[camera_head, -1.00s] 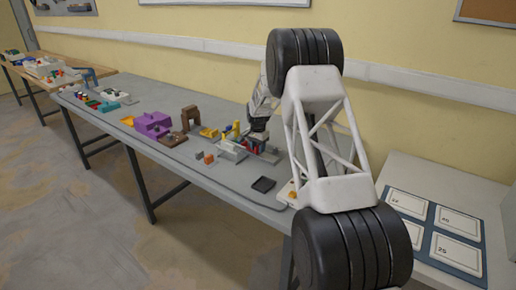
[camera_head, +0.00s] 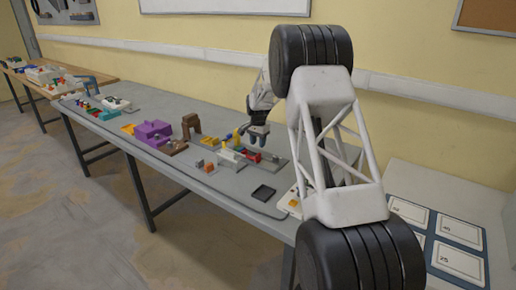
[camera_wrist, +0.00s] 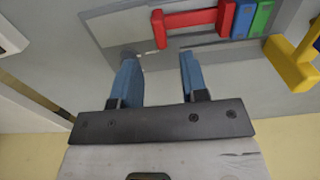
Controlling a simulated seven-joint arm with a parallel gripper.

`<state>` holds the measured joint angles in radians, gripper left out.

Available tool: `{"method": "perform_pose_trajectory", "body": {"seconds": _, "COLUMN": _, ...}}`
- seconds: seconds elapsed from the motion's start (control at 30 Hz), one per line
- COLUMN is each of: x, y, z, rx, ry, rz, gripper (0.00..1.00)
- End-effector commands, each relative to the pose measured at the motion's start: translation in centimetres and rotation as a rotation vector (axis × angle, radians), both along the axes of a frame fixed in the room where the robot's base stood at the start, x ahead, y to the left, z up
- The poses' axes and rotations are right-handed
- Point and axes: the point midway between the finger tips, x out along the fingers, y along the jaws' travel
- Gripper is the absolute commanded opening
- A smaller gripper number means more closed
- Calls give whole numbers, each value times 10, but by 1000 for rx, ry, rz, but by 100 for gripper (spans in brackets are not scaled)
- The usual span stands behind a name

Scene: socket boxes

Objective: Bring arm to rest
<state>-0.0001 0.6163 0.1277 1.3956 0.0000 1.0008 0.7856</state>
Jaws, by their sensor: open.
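My gripper (camera_head: 256,140) is above the grey table (camera_head: 228,188), over the socket boxes. In the wrist view its two blue fingers (camera_wrist: 158,82) stand apart with nothing between them. A red bracket-shaped piece (camera_wrist: 190,20) lies on a grey plate beyond the fingertips. Blue (camera_wrist: 243,18) and green (camera_wrist: 262,18) blocks stand beside it. A yellow piece (camera_wrist: 290,62) is to their right. My arm's white lattice link and black joints cover part of the table in the head view.
A purple box (camera_head: 152,133) and a brown arch (camera_head: 191,124) stand to the left. Framed cards (camera_head: 440,240) lie on a blue board at right.

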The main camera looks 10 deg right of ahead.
Motion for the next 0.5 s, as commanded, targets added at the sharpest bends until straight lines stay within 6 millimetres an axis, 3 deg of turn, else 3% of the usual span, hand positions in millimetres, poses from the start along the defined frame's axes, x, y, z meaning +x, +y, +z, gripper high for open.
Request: {"method": "perform_pose_trajectory", "body": {"seconds": 0.5, "x": -1, "y": 0, "z": 5, "rx": 0, "ry": 0, "rz": 1, "gripper": 40}}
